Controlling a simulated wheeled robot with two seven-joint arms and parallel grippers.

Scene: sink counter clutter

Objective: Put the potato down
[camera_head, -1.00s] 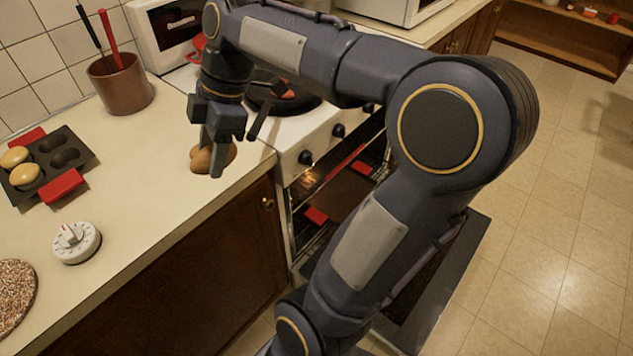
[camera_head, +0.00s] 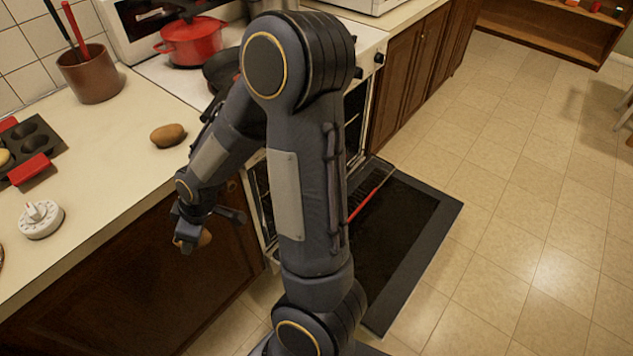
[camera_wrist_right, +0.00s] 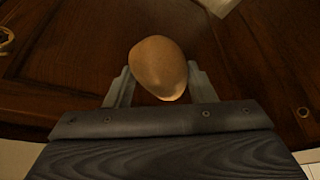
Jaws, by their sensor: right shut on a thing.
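My right gripper (camera_head: 189,238) is shut on a smooth brown potato (camera_head: 205,238), in front of the dark cabinet doors and lower than the counter's front edge. In the right wrist view the potato (camera_wrist_right: 158,68) sits between the two fingers, its far end sticking out past them. A second brown, potato-like thing (camera_head: 168,135) lies on the counter (camera_head: 110,150) near the stove, apart from the gripper. My left gripper is not in view.
A muffin tin (camera_head: 35,140), a white timer (camera_head: 41,219) and a brown utensil pot (camera_head: 90,75) stand on the counter. A red pot (camera_head: 190,42) and a dark pan (camera_head: 222,68) are on the stove. The oven door (camera_head: 425,225) hangs open. Bare counter surrounds the second potato-like thing.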

